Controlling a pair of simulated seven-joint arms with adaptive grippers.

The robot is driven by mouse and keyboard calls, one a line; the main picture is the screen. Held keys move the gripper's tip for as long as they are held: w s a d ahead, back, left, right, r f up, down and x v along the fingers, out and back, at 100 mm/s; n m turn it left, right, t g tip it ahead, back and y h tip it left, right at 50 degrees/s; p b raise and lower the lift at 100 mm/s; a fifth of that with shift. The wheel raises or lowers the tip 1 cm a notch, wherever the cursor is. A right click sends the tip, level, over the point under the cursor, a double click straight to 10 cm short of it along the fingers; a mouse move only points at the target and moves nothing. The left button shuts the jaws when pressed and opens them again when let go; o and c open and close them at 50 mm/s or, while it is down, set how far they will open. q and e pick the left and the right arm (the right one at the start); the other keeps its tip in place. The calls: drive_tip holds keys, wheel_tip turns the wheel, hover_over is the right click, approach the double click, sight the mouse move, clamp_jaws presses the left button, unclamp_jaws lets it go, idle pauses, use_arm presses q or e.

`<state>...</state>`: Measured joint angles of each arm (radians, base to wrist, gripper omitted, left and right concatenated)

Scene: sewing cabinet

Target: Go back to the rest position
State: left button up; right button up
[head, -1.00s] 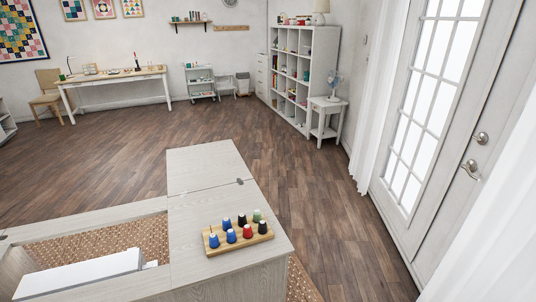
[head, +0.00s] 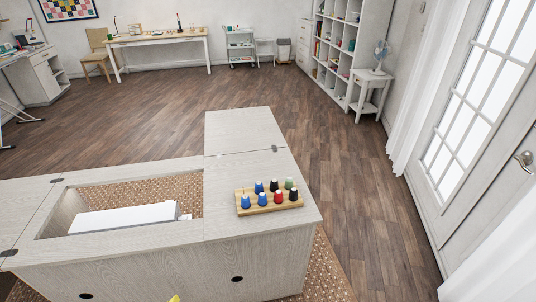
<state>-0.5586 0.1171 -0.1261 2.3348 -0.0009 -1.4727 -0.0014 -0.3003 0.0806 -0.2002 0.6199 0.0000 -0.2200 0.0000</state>
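Neither of my grippers shows in the head view. The pale wooden sewing cabinet (head: 130,262) stands in front, with a rectangular opening in its top. A white machine-like block (head: 125,217) sits low in that opening. A wooden spool rack (head: 270,207) lies on the right part of the cabinet top and holds several blue, black, red and green spools. A small yellow tip (head: 174,298) shows at the bottom edge; I cannot tell what it belongs to.
A raised leaf (head: 240,128) extends from the cabinet's back. The brown wood floor (head: 330,160) is clear beyond and to the right. A side table with a fan (head: 370,82), a cube shelf (head: 340,45) and a glazed door (head: 475,110) stand right. A worktable (head: 160,40) stands at the back.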

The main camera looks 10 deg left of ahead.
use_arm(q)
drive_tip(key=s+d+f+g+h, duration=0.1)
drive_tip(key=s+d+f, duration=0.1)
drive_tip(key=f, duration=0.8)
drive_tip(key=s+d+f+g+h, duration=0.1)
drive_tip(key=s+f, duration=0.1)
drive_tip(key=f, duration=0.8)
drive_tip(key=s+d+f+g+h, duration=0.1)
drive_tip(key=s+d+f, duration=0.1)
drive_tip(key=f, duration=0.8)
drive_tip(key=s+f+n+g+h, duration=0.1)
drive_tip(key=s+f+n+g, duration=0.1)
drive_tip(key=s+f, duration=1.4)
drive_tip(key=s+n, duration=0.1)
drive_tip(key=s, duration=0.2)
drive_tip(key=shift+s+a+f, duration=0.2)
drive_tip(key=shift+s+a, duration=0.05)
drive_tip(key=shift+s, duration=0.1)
